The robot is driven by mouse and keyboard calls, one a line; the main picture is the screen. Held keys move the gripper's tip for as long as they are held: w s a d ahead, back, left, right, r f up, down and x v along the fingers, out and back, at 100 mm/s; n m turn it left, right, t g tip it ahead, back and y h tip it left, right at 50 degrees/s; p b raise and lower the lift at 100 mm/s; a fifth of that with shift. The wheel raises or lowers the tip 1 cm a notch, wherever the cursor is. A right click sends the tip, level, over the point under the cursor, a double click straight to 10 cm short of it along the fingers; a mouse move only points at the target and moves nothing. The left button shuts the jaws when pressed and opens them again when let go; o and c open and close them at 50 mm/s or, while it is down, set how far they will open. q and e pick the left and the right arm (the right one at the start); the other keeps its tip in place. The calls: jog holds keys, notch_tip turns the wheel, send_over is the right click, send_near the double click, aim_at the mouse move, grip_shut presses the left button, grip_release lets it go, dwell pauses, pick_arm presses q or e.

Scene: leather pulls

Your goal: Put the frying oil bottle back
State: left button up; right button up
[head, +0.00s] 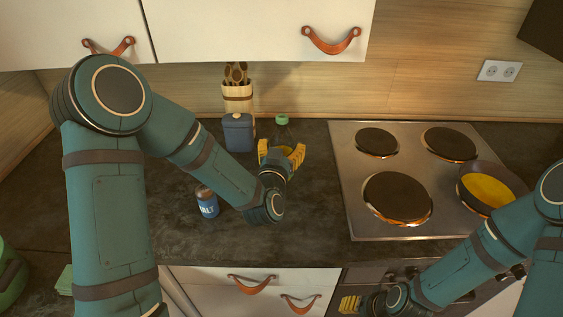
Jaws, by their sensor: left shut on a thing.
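The frying oil bottle (281,130) has a green cap and a dark, see-through body. It is upright at the back of the dark counter, left of the stove. My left gripper (281,149) has its yellow fingers shut on the bottle from the front. The fingers hide the bottle's lower part, so I cannot tell whether its base touches the counter. My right gripper (350,303) is low at the front, before the oven and drawer fronts, away from the bottle. Its yellow fingers are small and seen edge-on, so their opening is unclear.
A blue canister (239,133) and a utensil holder (238,98) stand just left of the bottle. A salt can (207,203) stands nearer the front. The stove (347,181) holds a pan (487,188) with yellow contents. The counter (310,220) is clear in front of the gripper.

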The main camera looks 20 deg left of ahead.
pick_arm(q)
jog(key=shift+f+b, duration=0.35)
jog(key=shift+f, duration=1.55)
jog(key=shift+r, duration=0.1)
jog(key=o, duration=1.3)
jog(key=shift+f, duration=0.2)
